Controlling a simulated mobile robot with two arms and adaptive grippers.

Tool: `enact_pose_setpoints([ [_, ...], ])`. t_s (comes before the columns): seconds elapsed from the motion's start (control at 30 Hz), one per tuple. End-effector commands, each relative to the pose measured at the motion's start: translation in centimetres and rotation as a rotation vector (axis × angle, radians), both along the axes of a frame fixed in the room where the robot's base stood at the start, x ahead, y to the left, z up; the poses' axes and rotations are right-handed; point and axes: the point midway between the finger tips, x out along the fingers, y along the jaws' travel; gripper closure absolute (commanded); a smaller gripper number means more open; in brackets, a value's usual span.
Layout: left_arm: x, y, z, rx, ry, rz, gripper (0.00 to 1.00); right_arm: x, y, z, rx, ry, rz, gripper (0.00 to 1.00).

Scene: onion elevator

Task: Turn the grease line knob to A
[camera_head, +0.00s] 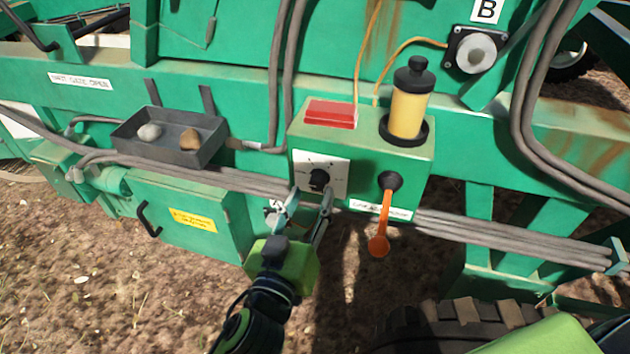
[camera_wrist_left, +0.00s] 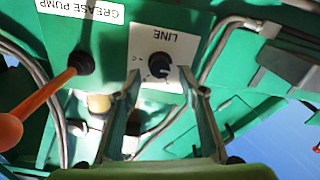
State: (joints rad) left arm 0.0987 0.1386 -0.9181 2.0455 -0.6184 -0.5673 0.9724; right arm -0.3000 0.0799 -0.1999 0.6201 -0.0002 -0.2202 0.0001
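The grease line knob (camera_head: 319,179) is a small black knob on a white square plate (camera_head: 321,161) on the front of the green pump box (camera_head: 390,170). In the left wrist view the knob (camera_wrist_left: 159,66) sits on the plate marked LINE (camera_wrist_left: 176,36); a letter C shows beside it, other marks are too small to read. My left gripper (camera_head: 309,196) is open just below the knob. In the left wrist view its two fingers (camera_wrist_left: 158,85) are apart, with the knob past their tips, between their lines; I cannot tell if they touch it. My right gripper is not in view.
An orange lever (camera_head: 383,222) hangs right of the knob. A yellow grease reservoir (camera_head: 407,108) and red block (camera_head: 330,113) are on the box top. A grey tray (camera_head: 170,147) with two stones is to the left. Grey hoses (camera_head: 480,228) run along the frame.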

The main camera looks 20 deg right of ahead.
Motion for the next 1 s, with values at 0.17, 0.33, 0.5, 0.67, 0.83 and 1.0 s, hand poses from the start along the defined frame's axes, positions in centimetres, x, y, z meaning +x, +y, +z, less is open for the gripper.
enact_pose_setpoints([
  [0.17, 2.0, -1.4, 0.2, -0.001, -0.001, -0.001, 0.62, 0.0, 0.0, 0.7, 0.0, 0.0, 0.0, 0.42],
  [0.33, 2.9, -2.0, 0.0, 0.0, 0.001, -0.001, 0.62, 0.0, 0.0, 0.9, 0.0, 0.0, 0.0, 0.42],
  [0.5, 3.0, -2.1, 0.0, -0.001, 0.0, -0.001, 0.62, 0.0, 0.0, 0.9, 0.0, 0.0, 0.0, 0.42],
  [0.67, 3.0, -2.1, 0.0, -0.001, 0.0, -0.001, 0.67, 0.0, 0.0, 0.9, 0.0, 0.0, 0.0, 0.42],
  [0.83, 3.0, -2.1, 0.0, -0.001, 0.0, -0.001, 1.0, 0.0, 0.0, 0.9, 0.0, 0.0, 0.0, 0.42],
  [1.0, 3.0, -2.1, 0.0, 0.003, -0.001, -0.001, 1.0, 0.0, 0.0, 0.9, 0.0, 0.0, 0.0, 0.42],
])
